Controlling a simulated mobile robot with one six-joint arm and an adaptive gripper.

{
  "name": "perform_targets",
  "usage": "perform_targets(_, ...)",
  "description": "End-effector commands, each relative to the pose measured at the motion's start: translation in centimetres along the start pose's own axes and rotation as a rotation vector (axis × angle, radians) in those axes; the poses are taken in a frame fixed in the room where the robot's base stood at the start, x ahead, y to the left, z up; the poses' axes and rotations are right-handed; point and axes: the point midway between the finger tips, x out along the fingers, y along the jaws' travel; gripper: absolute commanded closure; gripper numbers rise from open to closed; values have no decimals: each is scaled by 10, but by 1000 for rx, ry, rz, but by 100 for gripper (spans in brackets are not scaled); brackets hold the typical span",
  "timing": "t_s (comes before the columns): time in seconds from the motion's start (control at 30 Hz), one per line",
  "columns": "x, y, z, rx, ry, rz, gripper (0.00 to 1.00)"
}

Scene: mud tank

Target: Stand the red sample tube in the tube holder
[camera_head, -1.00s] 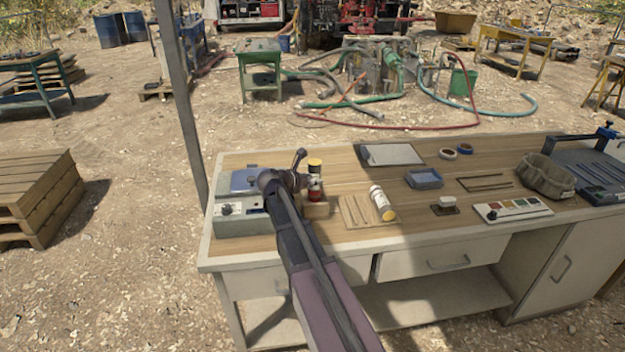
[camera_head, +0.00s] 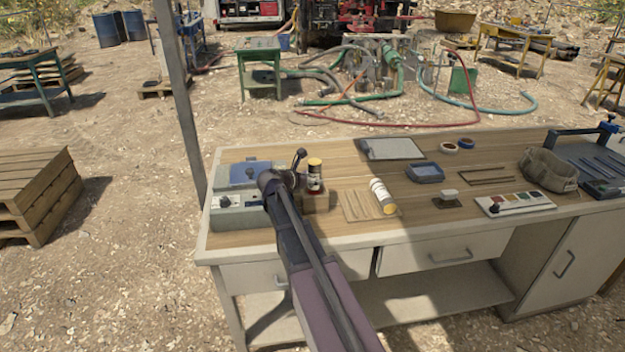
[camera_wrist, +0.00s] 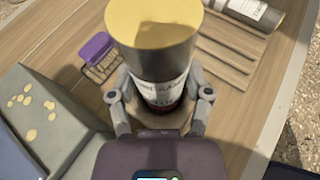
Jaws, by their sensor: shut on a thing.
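The red sample tube (camera_head: 314,182) is upright at the left part of the workbench. It has a yellow cap, a white label and a red lower part. In the wrist view the tube (camera_wrist: 160,75) stands between my two fingers, which press on its sides low down. My gripper (camera_wrist: 160,100) is shut on it. The tube holder looks to be the small wooden block (camera_head: 318,204) right under the tube. The tube's foot is hidden in the wrist view, and I cannot tell whether it is inside the holder or just above it.
A grey instrument box (camera_head: 238,216) stands left of my arm. A white-labelled bottle (camera_head: 382,195) lies on a grooved wooden board (camera_head: 357,205) to the right. A purple-topped brush (camera_wrist: 97,47) shows in the wrist view.

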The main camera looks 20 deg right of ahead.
Motion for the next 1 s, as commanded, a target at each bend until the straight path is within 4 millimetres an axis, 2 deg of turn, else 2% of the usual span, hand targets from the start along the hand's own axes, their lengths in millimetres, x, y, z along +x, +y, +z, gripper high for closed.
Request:
perform_targets(0.07,0,0,0,-1,-1,0,96)
perform_targets(0.1,0,0,0,-1,-1,0,24)
perform_targets(0.17,0,0,0,0,-1,0,6)
perform_targets(0.2,0,0,0,0,-1,0,0)
perform_targets(0.7,-1,1,0,0,1,1,0)
perform_targets(1.0,-6,1,12,0,0,1,0)
